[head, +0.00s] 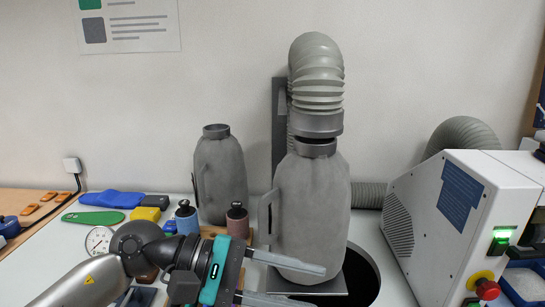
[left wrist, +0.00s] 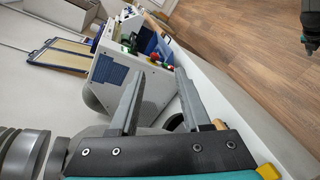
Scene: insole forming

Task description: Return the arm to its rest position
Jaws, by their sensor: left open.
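My left gripper (head: 320,287) is low in the middle of the head view, its arm coming in from the lower left. Its two grey fingers stand apart and nothing shows between them. It is in front of the grey canister (head: 312,210) under the hose; I cannot tell whether they touch. In the left wrist view the open left gripper (left wrist: 158,75) points toward the white machine. A dark part with a teal spot, perhaps my right gripper (left wrist: 309,28), is cut off at the top right of that view.
A second grey canister (head: 220,175) stands behind the arm. Two small bottles (head: 187,217) and a round gauge (head: 98,240) are close to the arm. A white machine (head: 465,220) stands at the right. A dark round opening (head: 362,278) is beside the canister.

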